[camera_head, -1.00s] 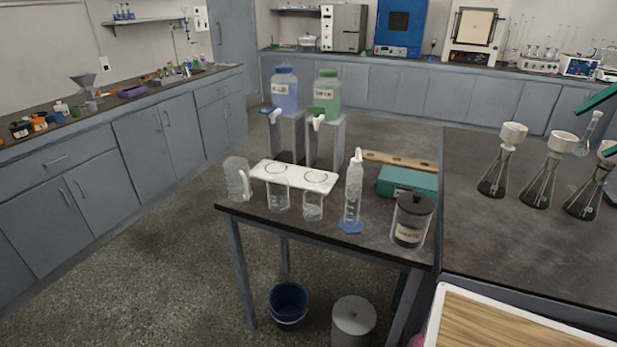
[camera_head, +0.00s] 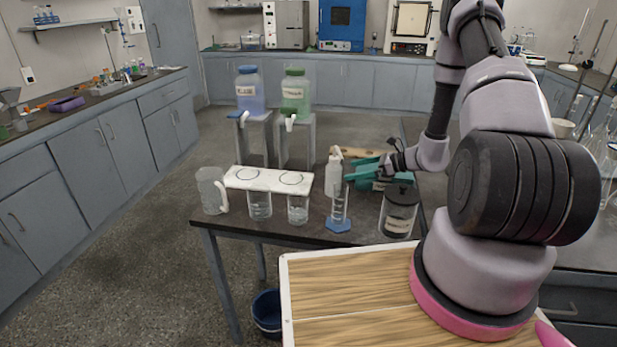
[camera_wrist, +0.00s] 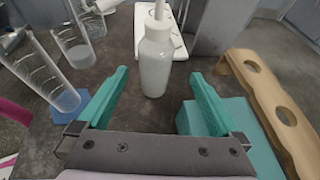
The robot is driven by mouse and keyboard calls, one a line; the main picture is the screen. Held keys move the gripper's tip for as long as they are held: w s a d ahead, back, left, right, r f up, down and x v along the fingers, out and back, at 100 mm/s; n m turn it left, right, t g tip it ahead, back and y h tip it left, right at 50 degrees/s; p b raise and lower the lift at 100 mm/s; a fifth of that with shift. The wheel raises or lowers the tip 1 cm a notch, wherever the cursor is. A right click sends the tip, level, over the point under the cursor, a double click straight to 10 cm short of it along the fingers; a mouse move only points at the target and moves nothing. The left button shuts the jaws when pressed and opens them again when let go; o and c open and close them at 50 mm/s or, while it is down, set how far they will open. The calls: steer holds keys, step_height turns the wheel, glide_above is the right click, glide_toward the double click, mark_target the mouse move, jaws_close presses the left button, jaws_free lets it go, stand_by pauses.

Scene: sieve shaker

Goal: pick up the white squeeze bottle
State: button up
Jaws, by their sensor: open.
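The white squeeze bottle (camera_head: 333,174) stands upright on the small dark table, behind a clear graduated cylinder with a blue base. In the wrist view the bottle (camera_wrist: 155,58) is just beyond the fingertips, roughly centred between them, with its top cut off by the frame edge. My gripper (camera_head: 362,171) has teal fingers and comes in from the right, close beside the bottle. In the wrist view my gripper (camera_wrist: 158,72) is open and nothing is held between the fingers. Whether a finger touches the bottle cannot be told.
The graduated cylinder (camera_head: 339,207) stands in front of the bottle. A lidded jar (camera_head: 398,212) stands to the right. Two beakers (camera_head: 260,204) and a jug (camera_head: 211,190) are at left. A teal box (camera_wrist: 232,118) and a wooden rack (camera_wrist: 272,100) lie right of my fingers.

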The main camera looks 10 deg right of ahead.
mark_target(328, 176)
steer(key=x, duration=0.5)
steer(key=shift+a+f, duration=0.1)
steer(key=shift+a, duration=0.15)
steer(key=x, duration=0.4)
steer(key=shift+s+a+f, duration=0.15)
steer(key=shift+a+f, duration=0.05)
steer(key=shift+a, duration=0.2)
steer(key=shift+w+a+f, duration=0.15)
steer(key=shift+w+a, duration=0.1)
steer(key=shift+a, duration=0.1)
steer(key=c, duration=0.7)
